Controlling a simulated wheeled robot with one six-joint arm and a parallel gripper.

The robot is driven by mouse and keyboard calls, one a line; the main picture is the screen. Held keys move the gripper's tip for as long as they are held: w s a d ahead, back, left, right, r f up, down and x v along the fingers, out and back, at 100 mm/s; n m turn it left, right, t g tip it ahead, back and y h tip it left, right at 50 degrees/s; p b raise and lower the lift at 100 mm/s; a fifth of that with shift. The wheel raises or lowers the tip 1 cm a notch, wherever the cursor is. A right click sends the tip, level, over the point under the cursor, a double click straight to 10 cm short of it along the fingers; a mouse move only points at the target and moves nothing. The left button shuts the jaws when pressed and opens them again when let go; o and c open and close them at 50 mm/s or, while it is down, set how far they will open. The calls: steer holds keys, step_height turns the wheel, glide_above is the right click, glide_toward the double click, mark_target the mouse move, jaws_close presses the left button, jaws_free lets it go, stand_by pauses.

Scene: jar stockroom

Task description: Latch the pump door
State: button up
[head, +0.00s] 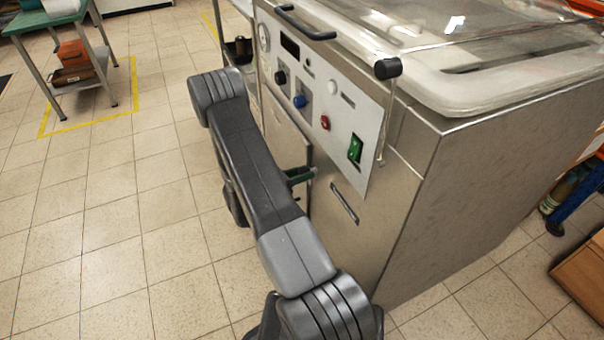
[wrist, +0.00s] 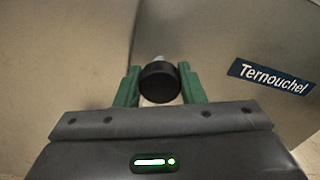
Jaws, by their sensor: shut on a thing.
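The pump door (head: 278,128) is a steel panel low on the front of the steel machine. Its lower part is hidden behind my arm. A metal stem shows just behind the knob. The knob is hidden in the head view. I cannot tell whether the door sits flush.
The control panel (head: 318,100) with its knobs and green switch is above the door. A blue label (wrist: 271,77) reading "Ternouchel" is right of the knob. A side table (head: 75,70) stands far left. The tiled floor at left is clear.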

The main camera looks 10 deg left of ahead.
steer(key=shift+b, duration=0.3)
steer(key=m+b, duration=0.3)
steer(key=shift+f+m, duration=0.25)
steer(key=shift+m, duration=0.15)
steer(key=m+b, duration=0.5)
steer(key=shift+m+b, duration=0.3)
steer(key=shift+b, duration=0.1)
steer(key=m+b, duration=0.6)
steer(key=b, duration=0.1)
steer(key=shift+s, duration=0.1)
steer(key=m+b, duration=0.2)
steer(key=shift+r+b, duration=0.1)
steer(key=shift+b, duration=0.2)
steer(key=shift+m, duration=0.4)
steer(key=o, duration=1)
steer(key=shift+r, duration=0.1)
